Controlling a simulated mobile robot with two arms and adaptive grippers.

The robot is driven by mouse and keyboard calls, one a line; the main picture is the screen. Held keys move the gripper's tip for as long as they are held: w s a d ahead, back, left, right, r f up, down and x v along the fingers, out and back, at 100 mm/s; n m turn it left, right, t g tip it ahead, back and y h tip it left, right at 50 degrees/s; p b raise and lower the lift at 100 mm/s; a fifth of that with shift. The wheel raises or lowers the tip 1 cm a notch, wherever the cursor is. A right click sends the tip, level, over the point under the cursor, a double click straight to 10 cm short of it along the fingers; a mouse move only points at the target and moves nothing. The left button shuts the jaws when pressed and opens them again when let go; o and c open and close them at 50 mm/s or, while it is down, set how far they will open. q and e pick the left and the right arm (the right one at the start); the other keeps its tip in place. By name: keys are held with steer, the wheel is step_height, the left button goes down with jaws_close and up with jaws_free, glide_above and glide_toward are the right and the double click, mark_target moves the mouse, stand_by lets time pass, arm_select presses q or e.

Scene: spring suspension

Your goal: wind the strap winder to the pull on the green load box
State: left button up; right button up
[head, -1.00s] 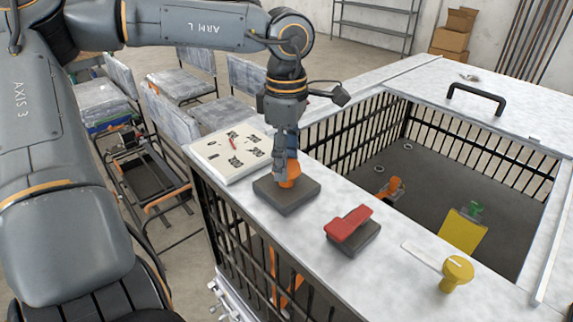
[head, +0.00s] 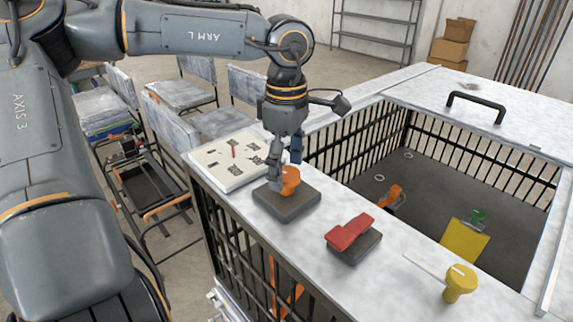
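The strap winder appears to be the orange knob (head: 290,182) on a dark square base (head: 287,207), on the pale top of a barred cage. My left gripper (head: 284,172) comes down on it from above. One finger lies along the knob's near left side and the other behind it. The gripper looks shut on the knob, though the contact is partly hidden. A white board (head: 216,177) with dark marks and a thin red pointer (head: 234,152) lies behind it. A small green thing (head: 478,216) shows by a yellow panel (head: 465,241) inside the cage. My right gripper is out of view.
A red pedal-like piece (head: 349,232) on a dark block and a yellow knob (head: 460,283) stand to the right on the same top. A black handle (head: 476,104) is on the far lid. Chairs (head: 181,88) stand behind at left.

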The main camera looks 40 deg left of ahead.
mark_target(286, 173)
arm_select(q)
step_height(286, 173, up, 12)
stand_by(0.6)
